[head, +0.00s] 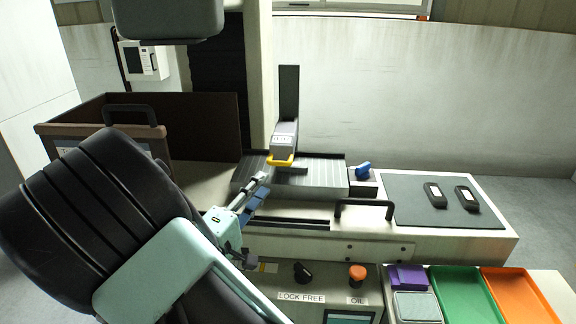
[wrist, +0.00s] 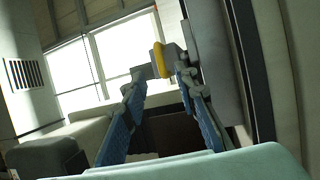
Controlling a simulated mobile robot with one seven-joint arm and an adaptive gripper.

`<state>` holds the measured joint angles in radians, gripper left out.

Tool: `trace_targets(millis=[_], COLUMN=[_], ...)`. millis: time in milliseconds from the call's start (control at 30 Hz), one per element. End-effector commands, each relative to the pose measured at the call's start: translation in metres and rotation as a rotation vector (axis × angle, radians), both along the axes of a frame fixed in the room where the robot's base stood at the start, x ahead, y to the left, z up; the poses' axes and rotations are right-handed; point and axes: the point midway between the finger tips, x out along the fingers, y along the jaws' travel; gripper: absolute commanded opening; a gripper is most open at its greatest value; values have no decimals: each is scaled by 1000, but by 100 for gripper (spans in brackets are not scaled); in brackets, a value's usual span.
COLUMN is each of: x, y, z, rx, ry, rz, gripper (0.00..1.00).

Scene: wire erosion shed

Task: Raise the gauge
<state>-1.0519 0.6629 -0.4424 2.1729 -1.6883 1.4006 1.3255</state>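The gauge (head: 284,138) is a grey block with a pale label, on a dark upright rail (head: 289,90) above the ribbed grey table of the machine. A yellow tab (head: 280,161) sticks out at its lower front. My gripper (head: 263,182) is in front of and just below the yellow tab in the head view, apart from it. In the wrist view my gripper (wrist: 160,78) is open, its blue-padded fingers spread and nothing held. The yellow tab (wrist: 161,60) shows between and just beyond the fingertips. Whether it touches a finger there I cannot tell.
A blue-handled part (head: 363,170) sits right of the ribbed table. A dark mat (head: 420,201) holds two small black devices. A black bar handle (head: 364,204) is on the front ledge. Below are a control panel with knobs, a green tray (head: 468,297) and an orange tray (head: 520,293).

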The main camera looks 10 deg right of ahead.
Motion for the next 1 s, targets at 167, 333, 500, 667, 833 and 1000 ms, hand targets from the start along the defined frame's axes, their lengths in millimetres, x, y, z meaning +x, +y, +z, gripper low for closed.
trace_targets(millis=[167, 333, 500, 667, 833, 1000], x=[21, 46, 65, 75, 77, 76], y=[-21, -43, -59, -66, -68, -68], z=[5, 10, 13, 15, 16, 16], rx=[0, -1, 0, 1, 1, 1], ry=[-2, -1, 0, 0, 1, 1], rz=[-7, -8, -7, -5, -5, -5], gripper=[27, 27, 27, 27, 27, 24])
